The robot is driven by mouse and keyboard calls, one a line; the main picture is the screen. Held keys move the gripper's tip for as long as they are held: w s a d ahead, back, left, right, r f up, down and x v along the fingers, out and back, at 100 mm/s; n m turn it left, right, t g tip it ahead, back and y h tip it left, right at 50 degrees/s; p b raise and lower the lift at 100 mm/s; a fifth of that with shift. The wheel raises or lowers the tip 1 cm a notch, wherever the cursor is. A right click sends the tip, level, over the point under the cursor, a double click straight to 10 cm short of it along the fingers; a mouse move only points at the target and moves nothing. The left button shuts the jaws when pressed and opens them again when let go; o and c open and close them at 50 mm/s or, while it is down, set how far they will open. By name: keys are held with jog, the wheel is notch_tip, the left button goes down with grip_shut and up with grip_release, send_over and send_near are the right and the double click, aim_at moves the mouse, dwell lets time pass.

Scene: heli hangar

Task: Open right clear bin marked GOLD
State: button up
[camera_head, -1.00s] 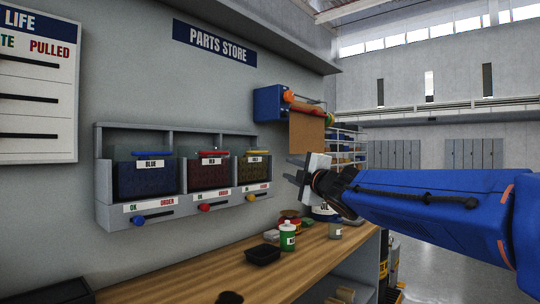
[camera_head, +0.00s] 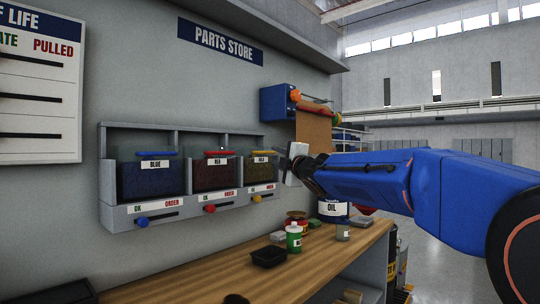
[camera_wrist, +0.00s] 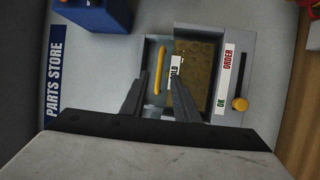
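The clear GOLD bin (camera_head: 262,172) is the rightmost of three bins in a grey wall rack, with yellow-brown contents. Its yellow handle bar (camera_head: 265,153) runs along the top edge. In the wrist view, turned sideways, the bin (camera_wrist: 203,75) lies ahead, with its yellow handle (camera_wrist: 160,70) left of the GOLD label. My gripper (camera_wrist: 159,74) is open and empty. Its two dark fingers appear on either side of the handle's lower end; I cannot tell if they touch it. One finger partly covers the label. In the head view, my gripper (camera_head: 281,160) is right beside the bin.
The red bin (camera_head: 214,176) and blue bin (camera_head: 150,180) sit left of it. OK/ORDER sliders with coloured knobs (camera_head: 256,198) run below. A blue wall box (camera_head: 276,102) is above right. A wooden bench (camera_head: 215,285) below holds a black tray (camera_head: 268,257) and bottles.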

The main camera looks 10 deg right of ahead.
aim_at(255, 164)
jog(key=shift+x, duration=2.85)
jog(key=shift+c, duration=0.7)
grip_shut()
